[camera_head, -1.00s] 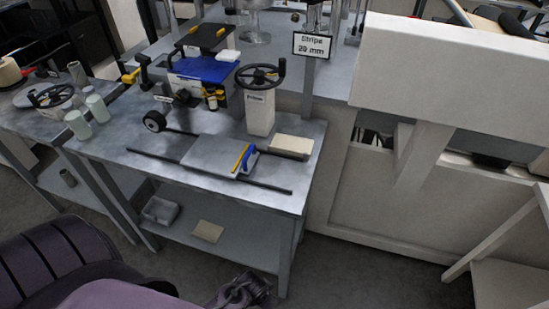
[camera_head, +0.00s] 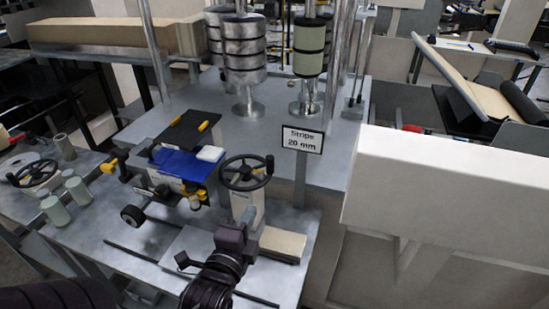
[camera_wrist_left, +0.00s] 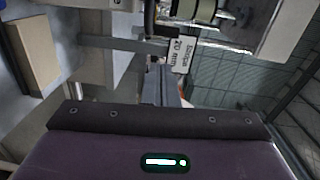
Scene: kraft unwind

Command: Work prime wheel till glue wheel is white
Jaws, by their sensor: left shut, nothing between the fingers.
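The prime wheel looks to be the black spoked handwheel (camera_head: 236,181) with an upright knob, on a white post (camera_head: 249,206) at the middle of the bench. The glue wheel looks to be the small dark wheel (camera_head: 132,215) with a pale hub, left of the blue-topped unit (camera_head: 184,164); its rim looks dark. My left gripper (camera_head: 243,222) is shut and empty, in front of the post and below the handwheel's rim. Whether it touches the post cannot be told. The left wrist view shows neither wheel clearly. My right gripper is not in view.
A "Stripe 20 mm" sign (camera_head: 302,140) stands right of the handwheel and shows in the left wrist view (camera_wrist_left: 182,56). A tan block (camera_head: 283,244) lies right of my gripper. Pale cups (camera_head: 77,190) stand at left. A large white housing (camera_head: 450,195) fills the right.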

